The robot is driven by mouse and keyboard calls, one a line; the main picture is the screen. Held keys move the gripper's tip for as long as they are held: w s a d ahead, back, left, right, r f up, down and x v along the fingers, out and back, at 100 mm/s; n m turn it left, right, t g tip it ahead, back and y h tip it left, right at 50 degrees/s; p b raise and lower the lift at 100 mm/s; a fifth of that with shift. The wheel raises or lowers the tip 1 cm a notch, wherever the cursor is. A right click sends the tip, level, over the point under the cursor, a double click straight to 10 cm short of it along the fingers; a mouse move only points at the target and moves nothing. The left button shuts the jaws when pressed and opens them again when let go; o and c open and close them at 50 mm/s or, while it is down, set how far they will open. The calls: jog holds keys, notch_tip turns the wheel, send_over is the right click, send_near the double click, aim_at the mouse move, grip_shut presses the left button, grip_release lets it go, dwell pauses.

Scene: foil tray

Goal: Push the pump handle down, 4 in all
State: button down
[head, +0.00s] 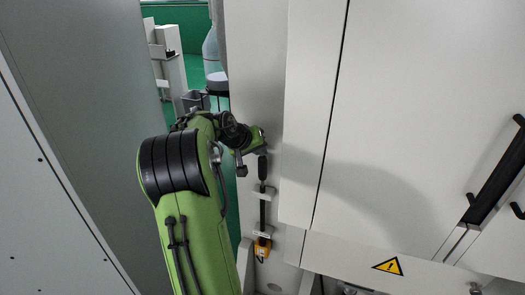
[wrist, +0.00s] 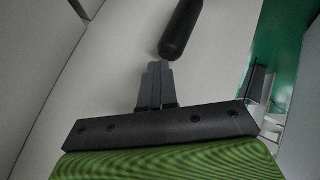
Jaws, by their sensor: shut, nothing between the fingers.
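The pump handle (head: 262,168) is a dark upright grip on the white panel in the head view, at the top of a dark rod held by white brackets. In the wrist view a black rounded grip (wrist: 182,30), which looks like the same handle, enters from the top edge. My gripper (wrist: 159,66) is shut and empty, its fingertips close to the rounded end of that grip. I cannot tell whether they touch. In the head view my wrist is just above the handle, and the fingers are mostly hidden.
A yellow device (head: 262,247) hangs low on the panel below the rod. White cabinet doors (head: 400,110) stand close on the right, with a black bar handle (head: 497,172) and a yellow warning sign (head: 388,266). A grey panel (head: 90,80) stands on the left, with a green-floored gap between.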

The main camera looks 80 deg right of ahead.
jog(key=shift+f+b, duration=0.75)
jog(key=shift+f, duration=0.4)
dwell(0.5)
jog(key=shift+r+p, duration=2.55)
jog(key=shift+r, duration=0.55)
notch_tip(320, 180, up, 5)
jog(key=p, duration=0.4)
dwell(0.9)
